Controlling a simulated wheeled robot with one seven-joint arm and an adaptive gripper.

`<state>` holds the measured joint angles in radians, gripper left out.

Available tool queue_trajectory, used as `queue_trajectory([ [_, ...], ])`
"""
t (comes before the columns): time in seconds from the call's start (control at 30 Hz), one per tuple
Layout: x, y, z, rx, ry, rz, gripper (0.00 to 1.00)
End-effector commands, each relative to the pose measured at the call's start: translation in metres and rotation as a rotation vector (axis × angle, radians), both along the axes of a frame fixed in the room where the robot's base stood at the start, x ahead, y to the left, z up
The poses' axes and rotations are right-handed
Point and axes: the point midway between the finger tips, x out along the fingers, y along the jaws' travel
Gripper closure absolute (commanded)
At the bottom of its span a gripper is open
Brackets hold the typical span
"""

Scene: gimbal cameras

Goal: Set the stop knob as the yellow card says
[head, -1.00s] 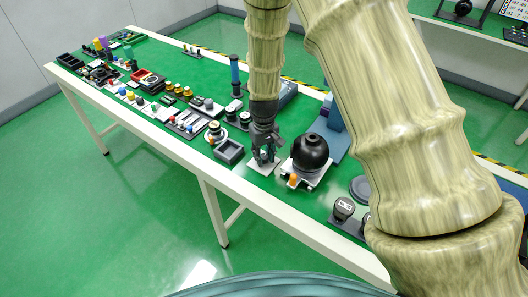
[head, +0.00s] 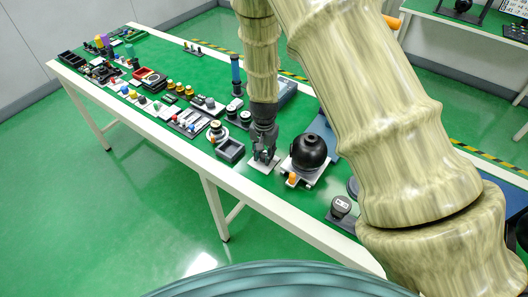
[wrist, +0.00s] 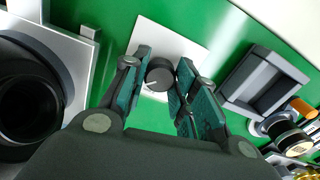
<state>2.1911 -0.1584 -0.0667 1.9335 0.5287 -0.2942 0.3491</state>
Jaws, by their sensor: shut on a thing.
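A round dark knob (wrist: 160,73) with a white pointer mark sits on a square white plate (wrist: 186,45) in the wrist view. My gripper (wrist: 160,85) has its teal-padded fingers on both sides of the knob and is shut on it. The pointer mark shows on the knob's lower left part. In the head view my gripper (head: 264,157) points down at the same white plate (head: 261,167), and its fingers hide the knob. I cannot make out a yellow card in either view.
A black ball-shaped device (head: 308,151) on a white base stands close to the right of my gripper. A grey open tray (head: 230,150) lies close to its left. Several small controls crowd the green table further left. The table's white front edge (head: 205,170) is near.

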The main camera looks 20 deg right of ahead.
Motion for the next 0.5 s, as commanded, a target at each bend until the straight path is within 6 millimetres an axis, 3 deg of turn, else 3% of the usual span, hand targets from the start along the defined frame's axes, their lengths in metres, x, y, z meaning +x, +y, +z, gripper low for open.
queue_trajectory([
  [0.5, -0.0019, -0.0008, -0.0021, -0.002, 0.004, -0.198, 0.95],
])
